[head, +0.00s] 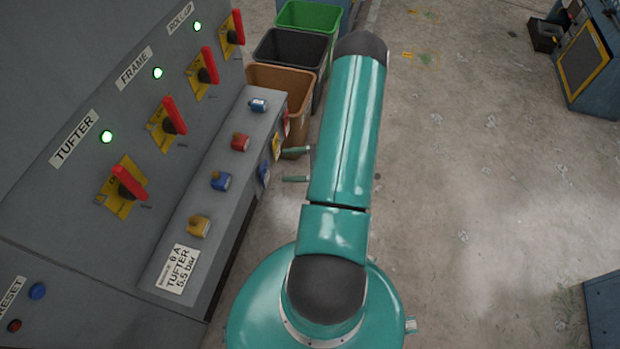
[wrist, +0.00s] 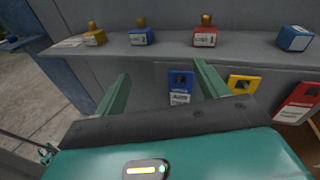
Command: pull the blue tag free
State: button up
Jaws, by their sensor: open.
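The blue tag (wrist: 181,80) hangs on the front face of the grey ledge, with a white lettered lower part. In the wrist view it shows between my fingers, nearer the right one. It also shows edge-on in the head view (head: 265,173). My gripper (wrist: 162,70) is open and empty, its two green fingers pointing at the ledge front. In the head view the gripper (head: 293,165) is just right of the tag, with a small gap. I cannot tell the exact depth between fingertips and tag.
A yellow tag (wrist: 244,84) and a red tag (wrist: 299,100) hang right of the blue one in the wrist view. Several small coloured blocks, including a red one (head: 240,142), stand on the ledge (head: 178,236). A brown bin (head: 285,77) stands beyond.

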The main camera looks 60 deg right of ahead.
aim_at(260, 167)
jog(key=s+d+f+m+t+h, duration=0.25)
jog(key=s+f+m+h, duration=0.2)
jog(key=f, duration=0.25)
jog(key=shift+t+y, duration=0.25)
jog(key=x, duration=1.3)
jog(key=shift+w+a+f, duration=0.1)
jog(key=shift+w, duration=0.2)
jog(key=c, duration=1.1)
jog(key=shift+r, duration=0.5)
jog(key=shift+v, duration=1.35)
jog(key=shift+s, duration=0.3)
jog(key=shift+s+d, duration=0.2)
jog(key=shift+s, duration=0.15)
